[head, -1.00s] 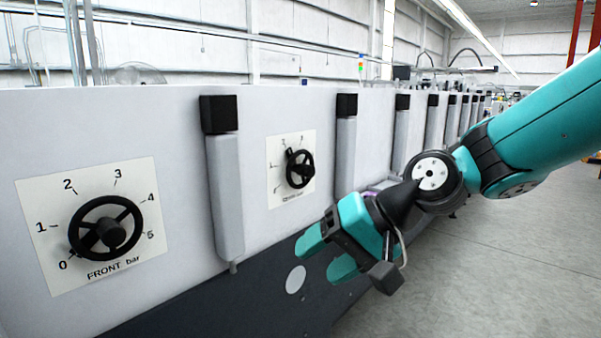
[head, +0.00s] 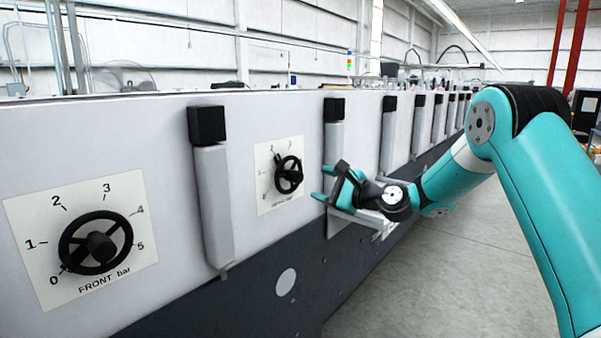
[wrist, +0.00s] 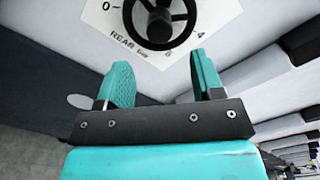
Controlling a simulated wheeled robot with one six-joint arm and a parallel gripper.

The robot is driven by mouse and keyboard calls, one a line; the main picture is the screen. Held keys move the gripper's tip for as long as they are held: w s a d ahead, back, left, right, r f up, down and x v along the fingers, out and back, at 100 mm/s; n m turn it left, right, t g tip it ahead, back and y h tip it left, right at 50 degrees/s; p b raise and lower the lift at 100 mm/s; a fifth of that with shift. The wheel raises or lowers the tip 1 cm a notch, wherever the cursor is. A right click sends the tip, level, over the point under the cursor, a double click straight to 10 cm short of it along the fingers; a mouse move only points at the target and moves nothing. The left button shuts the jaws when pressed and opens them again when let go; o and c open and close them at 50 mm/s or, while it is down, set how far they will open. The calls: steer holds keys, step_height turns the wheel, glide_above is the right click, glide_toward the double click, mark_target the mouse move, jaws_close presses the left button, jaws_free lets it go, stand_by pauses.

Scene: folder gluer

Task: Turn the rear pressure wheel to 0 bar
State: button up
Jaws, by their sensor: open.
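The rear pressure wheel (head: 289,174) is a black spoked handwheel on a white dial plate (head: 265,190) on the grey machine side. In the wrist view the rear wheel (wrist: 160,22) is cut off by the top edge. Its plate reads "REAR bar", with a 0 at the left and a 4 at the lower right. I cannot tell the set value. My gripper (head: 323,184) has teal fingers and is open and empty, just right of the wheel in the head view. In the wrist view the gripper (wrist: 163,78) has its fingers apart, below the wheel and not touching it.
The similar front wheel (head: 96,243) on its "FRONT bar" plate is at the left, its pointer near 0. Grey upright posts with black caps stand out from the panel, one (head: 212,190) between the wheels and one (head: 334,135) behind my gripper. Open floor (head: 450,270) lies to the right.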

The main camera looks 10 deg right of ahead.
mark_target(301, 178)
steer(key=p+x, duration=0.2)
steer(key=x, duration=0.6)
steer(key=c, duration=0.9)
